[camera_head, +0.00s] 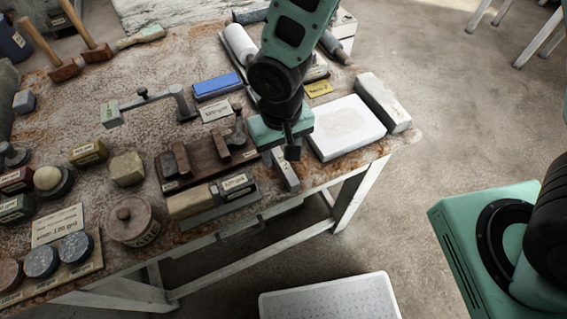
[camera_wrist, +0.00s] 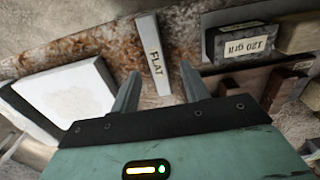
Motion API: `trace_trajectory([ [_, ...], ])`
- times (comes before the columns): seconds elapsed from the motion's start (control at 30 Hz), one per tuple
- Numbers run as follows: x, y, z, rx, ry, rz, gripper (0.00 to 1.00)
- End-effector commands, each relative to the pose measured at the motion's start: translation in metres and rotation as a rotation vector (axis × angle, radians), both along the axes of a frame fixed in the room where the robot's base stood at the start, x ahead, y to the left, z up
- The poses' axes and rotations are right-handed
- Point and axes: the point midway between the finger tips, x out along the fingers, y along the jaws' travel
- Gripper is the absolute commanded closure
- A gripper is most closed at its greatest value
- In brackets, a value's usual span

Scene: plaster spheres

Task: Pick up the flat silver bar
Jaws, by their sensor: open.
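The flat silver bar (camera_wrist: 149,45) lies on the worn table and is labelled "FLAT" in the wrist view. It shows between and just beyond the two fingertips of my gripper (camera_wrist: 158,82). In the head view the bar (camera_head: 287,172) lies near the table's front edge, partly hidden behind my gripper (camera_head: 288,150). My gripper is open with nothing between its fingers that I can see held. Whether the fingertips reach down beside the bar is unclear.
A white slab (camera_head: 346,128) lies right of the bar, with a grey-white block (camera_head: 383,102) beyond it. Left of the bar are a brown wooden rack (camera_head: 190,176) and a "120 grit" block (camera_head: 236,186). The table's front edge is close.

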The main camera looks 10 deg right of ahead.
Motion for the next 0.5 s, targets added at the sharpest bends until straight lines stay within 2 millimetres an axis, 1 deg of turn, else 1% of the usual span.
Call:
trace_trajectory([
  [0.2, -0.002, -0.006, -0.027, -0.005, 0.005, 0.0, 0.55],
  [0.3, -0.001, -0.005, -0.04, -0.003, 0.003, 0.002, 0.55],
  [0.4, -0.001, -0.005, -0.046, -0.001, 0.002, 0.001, 0.55],
  [0.5, 0.0, -0.005, -0.048, 0.0, 0.001, 0.0, 0.55],
])
